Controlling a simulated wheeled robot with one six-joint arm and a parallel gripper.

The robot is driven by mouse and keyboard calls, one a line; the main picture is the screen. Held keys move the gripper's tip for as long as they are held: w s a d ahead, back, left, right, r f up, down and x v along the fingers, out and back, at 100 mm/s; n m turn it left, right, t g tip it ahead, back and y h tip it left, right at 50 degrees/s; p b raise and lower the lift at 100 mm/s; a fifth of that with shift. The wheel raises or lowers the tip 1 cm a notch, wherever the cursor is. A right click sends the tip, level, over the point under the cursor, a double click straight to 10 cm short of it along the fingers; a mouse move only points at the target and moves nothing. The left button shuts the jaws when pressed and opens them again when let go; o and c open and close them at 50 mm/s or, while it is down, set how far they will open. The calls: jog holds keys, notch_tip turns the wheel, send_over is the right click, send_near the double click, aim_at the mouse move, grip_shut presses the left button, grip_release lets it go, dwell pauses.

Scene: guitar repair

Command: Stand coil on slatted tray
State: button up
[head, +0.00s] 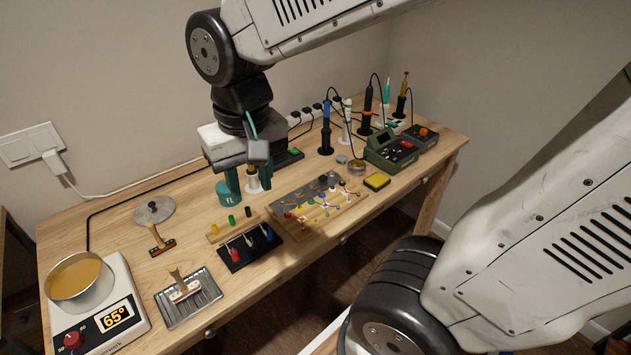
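The slatted tray (206,300) is a grey ribbed metal tray near the table's front left. A pale coil-like piece (185,291) with an upright wooden grip stands on it. A second coil-like piece (161,247), with a dark reddish bar and a tilted wooden grip, stands on the bare table behind the tray. My gripper (249,182) points down over the back middle of the table, well to the right of both pieces. Its teal fingers appear apart, with nothing clearly held between them. What lies behind the fingers is partly hidden.
A heated pan (76,277) of amber liquid on a base reading 65° stands at far left. A round metal lid (154,209) lies behind. A black tray (249,247) of small tools sits right of the slatted tray. Soldering irons (326,137) stand at back right.

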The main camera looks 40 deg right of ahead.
jog(key=s+d+r+n, duration=0.1)
jog(key=s+d+r, duration=0.1)
jog(key=s+d, duration=0.3)
jog(key=s, duration=0.4)
jog(key=shift+s+d, duration=0.15)
jog(key=shift+s, duration=0.1)
